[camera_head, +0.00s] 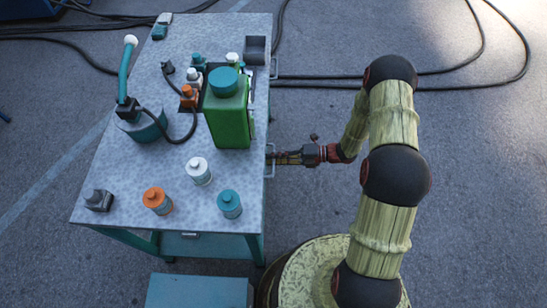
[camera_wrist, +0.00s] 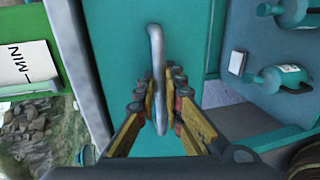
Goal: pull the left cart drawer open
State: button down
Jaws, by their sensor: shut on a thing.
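The cart (camera_head: 115,195) has a speckled grey top and teal frame in the head view, with two metal handles on its right side. My gripper (camera_head: 273,158) reaches the nearer handle (camera_head: 270,173) from the right. In the wrist view my gripper (camera_wrist: 160,95) is shut on this grey bar handle (camera_wrist: 155,45), its fingers on both sides of the bar. The teal drawer front (camera_wrist: 115,40) lies behind it. The farther handle (camera_head: 274,68) is free. No drawer stands visibly out from the cart side in the head view; the tabletop hides the drawer inside.
On the cart top are a green canister (camera_head: 230,115), several small bottles, a teal pot with a hose (camera_head: 142,122) and a small grey block (camera_head: 98,200). Black cables (camera_head: 455,75) lie on the floor. The floor right of the cart is otherwise mostly clear.

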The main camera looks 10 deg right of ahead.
dwell(0.6)
jog(key=f+p+v, duration=0.1)
jog(key=f+v, duration=0.1)
jog(key=v, duration=1.1)
jog(key=d+f+p+v, duration=0.1)
jog(key=f+v, duration=0.2)
jog(key=v, duration=1)
jog(key=shift+s+f, duration=0.15)
jog(key=c, duration=2)
grip_release()
jog(key=shift+o, duration=0.2)
jog(key=v, duration=1.2)
